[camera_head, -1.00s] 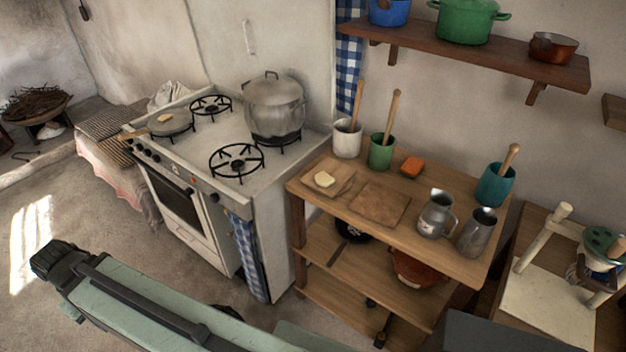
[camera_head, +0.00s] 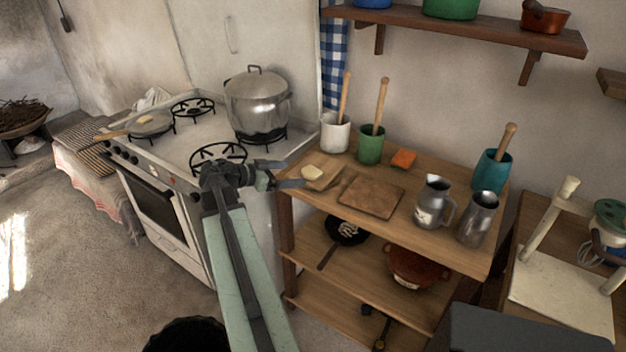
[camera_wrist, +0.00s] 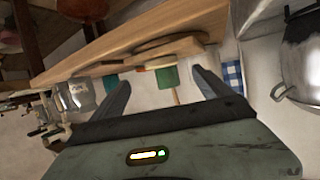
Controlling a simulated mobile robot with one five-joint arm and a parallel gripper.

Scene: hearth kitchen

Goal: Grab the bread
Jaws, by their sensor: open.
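A small pale piece (camera_head: 312,172), which looks like the bread, lies on a small wooden board (camera_head: 329,182) at the left end of the wooden shelf unit's top (camera_head: 440,245). In the wrist view my gripper (camera_wrist: 160,77) faces the top's wooden edge (camera_wrist: 130,38); the pale piece is not seen there.
A white cup (camera_head: 335,132), a green cup (camera_head: 370,145), an orange block (camera_head: 403,158), a flat board (camera_head: 371,196) and metal jugs (camera_head: 434,203) share the top. The stove (camera_head: 160,205) with a large pot (camera_head: 257,102) stands left. A wall shelf (camera_head: 470,32) hangs above.

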